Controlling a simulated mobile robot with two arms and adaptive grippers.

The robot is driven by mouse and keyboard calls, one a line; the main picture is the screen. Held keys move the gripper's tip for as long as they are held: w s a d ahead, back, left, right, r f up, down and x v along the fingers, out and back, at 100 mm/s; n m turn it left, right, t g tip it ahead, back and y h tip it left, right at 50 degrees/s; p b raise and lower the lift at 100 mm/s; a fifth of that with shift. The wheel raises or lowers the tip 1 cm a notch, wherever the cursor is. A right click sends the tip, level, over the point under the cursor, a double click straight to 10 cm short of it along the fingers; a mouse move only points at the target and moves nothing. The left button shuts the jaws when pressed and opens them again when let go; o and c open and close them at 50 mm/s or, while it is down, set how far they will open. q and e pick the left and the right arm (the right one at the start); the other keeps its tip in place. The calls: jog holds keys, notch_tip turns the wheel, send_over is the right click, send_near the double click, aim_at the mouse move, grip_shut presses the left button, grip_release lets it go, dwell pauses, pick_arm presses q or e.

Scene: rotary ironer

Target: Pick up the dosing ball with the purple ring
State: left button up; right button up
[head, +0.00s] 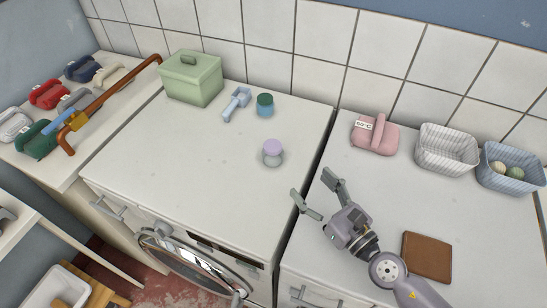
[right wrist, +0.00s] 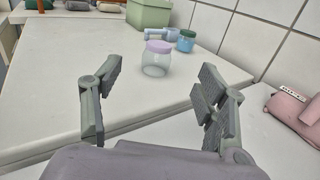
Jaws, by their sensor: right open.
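The dosing ball with the purple ring (head: 272,153) stands upright on the white washing machine top (head: 190,160), with a pale see-through body below a lilac top. It also shows in the right wrist view (right wrist: 156,58), ahead of the fingers and between them. My right gripper (head: 319,190) is open and empty, to the right of the ball and nearer the front, apart from it. In the right wrist view its two fingers (right wrist: 155,100) are spread wide. My left gripper is in neither view.
Behind the ball are a teal-lidded jar (head: 265,105), a light blue scoop (head: 236,104) and a green box (head: 191,78). On the right top are a pink block (head: 375,134), two baskets (head: 447,150) and a brown pad (head: 427,257). Space around the ball is clear.

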notch_tip(320, 180, down, 2)
jog(key=shift+w+d+f+b, duration=0.1)
jog(key=shift+w+f+b, duration=0.1)
jog(key=shift+b, duration=0.5)
jog(key=shift+f, duration=0.1)
jog(key=shift+w, duration=0.15)
jog(key=x, duration=0.1)
jog(key=p+x, duration=0.1)
jog(key=x, duration=0.1)
jog(key=p+x, duration=0.1)
jog(key=shift+w+a+r, duration=0.25)
jog(key=shift+a+r, duration=0.05)
jog(key=shift+r, duration=0.05)
send_near(268, 141)
jog(key=shift+w+a+f+p, duration=0.2)
jog(key=shift+w+a, duration=0.1)
jog(key=shift+w, duration=0.3)
jog(key=shift+w+a+f+p, duration=0.15)
jog(key=shift+w+a+f, duration=0.15)
jog(key=shift+w, duration=0.3)
jog(key=shift+x, duration=0.85)
jog(key=x, duration=0.4)
jog(key=shift+w+a, duration=0.2)
jog(key=shift+w, duration=0.05)
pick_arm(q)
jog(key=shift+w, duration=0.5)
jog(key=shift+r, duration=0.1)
pick_arm(e)
jog(key=shift+s+d, duration=0.1)
